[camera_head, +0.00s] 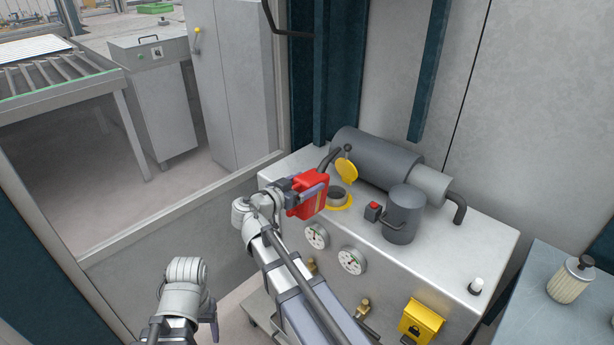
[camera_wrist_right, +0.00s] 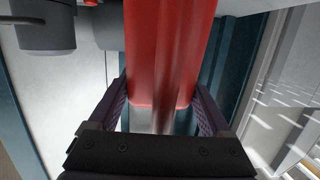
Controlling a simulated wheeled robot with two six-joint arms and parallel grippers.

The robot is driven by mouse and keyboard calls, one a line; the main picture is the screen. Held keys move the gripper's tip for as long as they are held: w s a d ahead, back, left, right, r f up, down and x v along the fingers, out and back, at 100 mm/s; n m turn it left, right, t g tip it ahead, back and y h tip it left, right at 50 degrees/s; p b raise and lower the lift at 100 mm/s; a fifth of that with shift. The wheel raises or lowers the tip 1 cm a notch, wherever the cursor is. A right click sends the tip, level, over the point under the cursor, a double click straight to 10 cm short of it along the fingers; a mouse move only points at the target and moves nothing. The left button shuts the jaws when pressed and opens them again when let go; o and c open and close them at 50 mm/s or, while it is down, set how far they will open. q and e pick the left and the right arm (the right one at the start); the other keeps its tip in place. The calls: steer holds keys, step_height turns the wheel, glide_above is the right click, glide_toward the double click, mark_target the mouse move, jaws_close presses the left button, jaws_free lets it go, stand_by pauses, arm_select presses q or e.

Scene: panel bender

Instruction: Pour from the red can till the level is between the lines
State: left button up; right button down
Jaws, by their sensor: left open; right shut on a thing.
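The red can (camera_head: 308,196) is held above the left end of the grey machine top. Its dark spout (camera_head: 328,158) points up and to the right. My right gripper (camera_head: 307,190) is shut on the can; in the right wrist view the can (camera_wrist_right: 165,50) fills the space between both fingers. The filler opening (camera_head: 337,196) with its yellow rim lies just right of the can, its yellow cap (camera_head: 347,169) standing open. No liquid stream shows. I cannot make out a level or its lines. My left gripper (camera_head: 186,334) is open and empty at the lower left, partly cut off.
A dark grey jug (camera_head: 401,217), a red button (camera_head: 373,209) and a large grey cylinder (camera_head: 375,158) stand on the machine top. Two round gauges (camera_head: 351,260) and a yellow box (camera_head: 421,322) are on its front. A blue-grey table (camera_head: 560,320) carries a filter cartridge (camera_head: 571,282).

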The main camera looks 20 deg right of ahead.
steer(key=shift+s+a+r+g+y+p, duration=0.1)
steer(key=shift+a+r+g+y+p, duration=0.15)
steer(key=shift+y+p, duration=0.7)
steer(key=shift+s+a+g+y+p, duration=0.1)
steer(key=shift+g+y+p, duration=0.2)
steer(key=shift+p, duration=1.2)
steer(key=y+p, duration=0.1)
steer(key=p, duration=0.1)
steer(key=d+g+y+p, duration=0.1)
steer(key=y+p, duration=0.1)
steer(key=p, duration=0.1)
steer(key=w+g+y+p, duration=0.1)
steer(key=p, duration=0.2)
steer(key=shift+d+r+g, duration=0.25)
steer(key=shift+r, duration=0.15)
steer(key=shift+w+d+r+g+y+p, duration=0.1)
steer(key=shift+w+d+g+y+p, duration=0.15)
steer(key=shift+d+y+p, duration=0.45)
steer(key=shift+g+y+p, duration=0.25)
steer(key=shift+y+p, duration=0.3)
steer(key=shift+p, duration=0.25)
steer(key=shift+d, duration=0.1)
stand_by(1.2)
